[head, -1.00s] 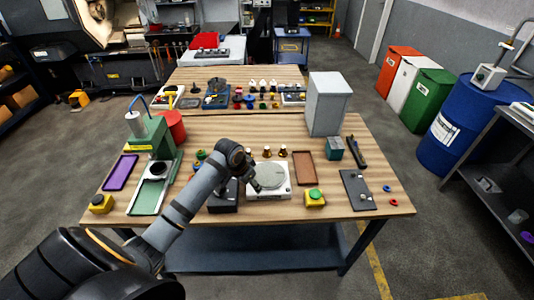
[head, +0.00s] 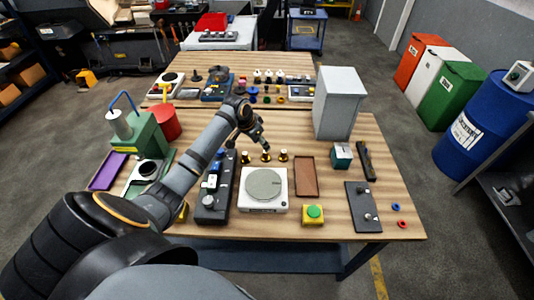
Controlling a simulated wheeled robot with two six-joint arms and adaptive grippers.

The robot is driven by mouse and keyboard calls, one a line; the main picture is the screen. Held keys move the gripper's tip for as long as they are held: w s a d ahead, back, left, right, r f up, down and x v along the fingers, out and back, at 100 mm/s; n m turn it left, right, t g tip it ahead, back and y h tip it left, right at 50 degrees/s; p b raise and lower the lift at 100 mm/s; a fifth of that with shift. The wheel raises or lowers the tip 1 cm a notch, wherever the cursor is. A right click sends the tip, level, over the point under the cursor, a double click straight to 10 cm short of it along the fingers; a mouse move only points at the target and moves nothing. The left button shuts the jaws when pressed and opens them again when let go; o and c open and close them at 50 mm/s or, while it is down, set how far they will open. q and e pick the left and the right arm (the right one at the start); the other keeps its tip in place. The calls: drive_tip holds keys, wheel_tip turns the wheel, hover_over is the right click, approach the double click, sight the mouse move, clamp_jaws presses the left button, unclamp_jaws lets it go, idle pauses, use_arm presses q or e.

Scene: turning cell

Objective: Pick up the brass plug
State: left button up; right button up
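Three small brass-coloured plugs stand in a row behind the white scale: a left one (head: 246,158), a middle one (head: 266,157) and a right one (head: 283,156). My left gripper (head: 258,143) hangs over the row, its tip close above and behind the left and middle plugs. It looks apart from them, and no held object shows. Its fingers are too small and dark to tell whether they are open or shut. My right gripper is out of view.
A white scale with a round plate (head: 263,204) stands in front of the plugs. A black device (head: 216,203) is at its left and a brown tray (head: 306,177) at its right. A tall grey box (head: 339,104) stands behind right. A green press (head: 152,138) is at left.

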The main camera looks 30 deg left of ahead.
sight(264, 153)
use_arm(q)
drive_tip(key=x, duration=0.2)
drive_tip(key=shift+w+d+f, duration=0.1)
drive_tip(key=shift+w+f, duration=0.1)
drive_tip(key=shift+f, duration=0.15)
drive_tip(key=p+x, duration=0.1)
drive_tip(key=x, duration=0.1)
drive_tip(key=shift+w+f, duration=0.15)
drive_tip(key=shift+f, duration=0.2)
drive_tip(key=p+x, duration=0.1)
drive_tip(key=x, duration=0.2)
drive_tip(key=shift+f, duration=0.3)
clamp_jaws()
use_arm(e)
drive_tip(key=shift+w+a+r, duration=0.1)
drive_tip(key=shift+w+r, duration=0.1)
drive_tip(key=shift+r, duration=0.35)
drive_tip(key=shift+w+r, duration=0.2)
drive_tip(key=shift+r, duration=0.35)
